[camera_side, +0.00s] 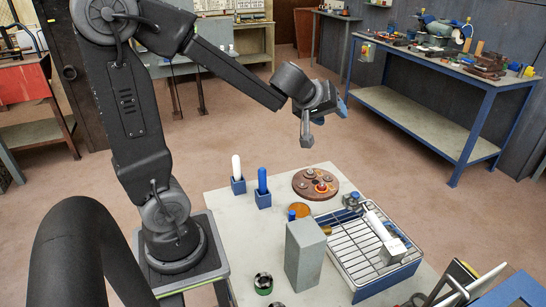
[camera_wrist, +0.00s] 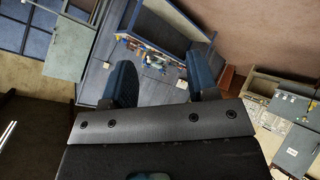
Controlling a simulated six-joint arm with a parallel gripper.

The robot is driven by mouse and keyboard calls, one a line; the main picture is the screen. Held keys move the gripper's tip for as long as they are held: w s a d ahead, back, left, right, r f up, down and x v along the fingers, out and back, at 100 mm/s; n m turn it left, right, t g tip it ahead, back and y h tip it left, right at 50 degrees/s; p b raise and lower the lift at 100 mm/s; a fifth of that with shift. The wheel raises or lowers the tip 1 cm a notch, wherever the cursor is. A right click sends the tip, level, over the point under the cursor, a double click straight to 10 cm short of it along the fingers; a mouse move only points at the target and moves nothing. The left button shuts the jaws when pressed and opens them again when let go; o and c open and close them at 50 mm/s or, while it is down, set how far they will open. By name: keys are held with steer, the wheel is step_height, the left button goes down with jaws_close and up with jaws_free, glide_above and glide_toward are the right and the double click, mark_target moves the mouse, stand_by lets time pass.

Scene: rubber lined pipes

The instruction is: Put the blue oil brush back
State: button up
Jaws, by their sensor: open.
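A blue-handled brush (camera_side: 262,181) stands upright in a small square blue holder (camera_side: 264,200) at the back left of the grey work table. A white-handled one (camera_side: 236,166) stands in a similar holder (camera_side: 238,186) to its left. The brush ends are hidden inside the holders. My gripper (camera_side: 335,104) is raised well above the table, above and to the right of the holders, and tilted away from them. In the wrist view its two dark blue fingers (camera_wrist: 162,78) are apart with nothing between them. Neither brush shows in the wrist view.
A round brown board (camera_side: 306,190) with small parts lies behind a tall grey block (camera_side: 304,262). A blue tray with a wire rack (camera_side: 350,262) holds a white cylinder (camera_side: 378,226). A black-and-green round part (camera_side: 263,283) is at the front. A cluttered workbench (camera_side: 425,125) stands farther back.

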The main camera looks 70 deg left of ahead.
steer(key=s+d+r+m+h, duration=0.2)
steer(key=s+d+m+h, duration=0.15)
steer(key=d, duration=0.35)
steer(key=s+d+r+m+h, duration=0.2)
steer(key=s+d+r+m, duration=0.15)
steer(key=d, duration=0.35)
steer(key=s+f+m+g+y, duration=0.3)
steer(key=s+f+m+g, duration=0.1)
steer(key=s, duration=0.9)
steer(key=shift+s, duration=0.2)
